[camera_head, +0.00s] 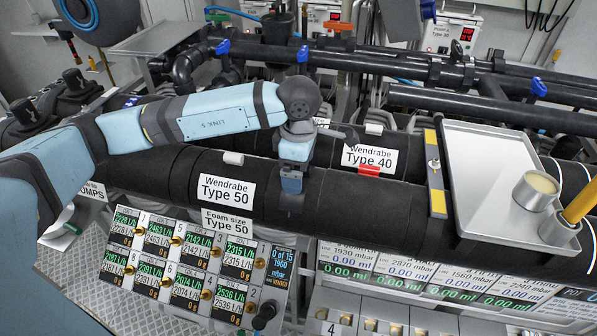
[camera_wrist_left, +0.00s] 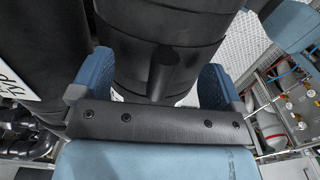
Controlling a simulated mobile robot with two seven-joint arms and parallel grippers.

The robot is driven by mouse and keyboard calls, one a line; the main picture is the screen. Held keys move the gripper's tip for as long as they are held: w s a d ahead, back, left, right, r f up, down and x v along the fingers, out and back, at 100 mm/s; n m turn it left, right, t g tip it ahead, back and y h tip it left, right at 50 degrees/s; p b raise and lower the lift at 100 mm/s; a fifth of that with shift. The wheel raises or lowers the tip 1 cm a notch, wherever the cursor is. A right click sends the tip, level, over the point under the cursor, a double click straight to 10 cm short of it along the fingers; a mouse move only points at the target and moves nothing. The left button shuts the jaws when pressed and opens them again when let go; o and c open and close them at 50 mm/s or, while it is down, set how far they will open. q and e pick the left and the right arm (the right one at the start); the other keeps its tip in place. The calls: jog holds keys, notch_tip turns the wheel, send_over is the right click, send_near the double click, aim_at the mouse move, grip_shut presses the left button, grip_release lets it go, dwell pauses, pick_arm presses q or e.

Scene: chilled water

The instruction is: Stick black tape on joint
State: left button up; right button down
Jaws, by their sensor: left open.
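My left gripper (camera_head: 291,196) reaches down from the left onto the upper face of the thick black insulated front pipe (camera_head: 350,205). In the left wrist view its two blue fingers (camera_wrist_left: 160,85) are apart, with the black pipe (camera_wrist_left: 165,25) beyond and between them. A dark, narrow piece (camera_wrist_left: 160,72) lies between the fingers; I cannot tell whether it is tape or part of the pipe. Joint seams show as faint bands on the pipe. No separate roll of black tape can be made out. My right gripper is not in view.
Labels "Wendrabe Type 50" (camera_head: 227,189) and "Type 40" (camera_head: 369,158) are on the pipes. A flow display panel (camera_head: 190,262) stands below. Blue-handled valves are behind.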

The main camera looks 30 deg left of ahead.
pick_arm(q)
jog(key=c, duration=0.7)
jog(key=shift+s, duration=0.1)
jog(key=shift+c, duration=0.5)
jog(key=shift+c, duration=0.4)
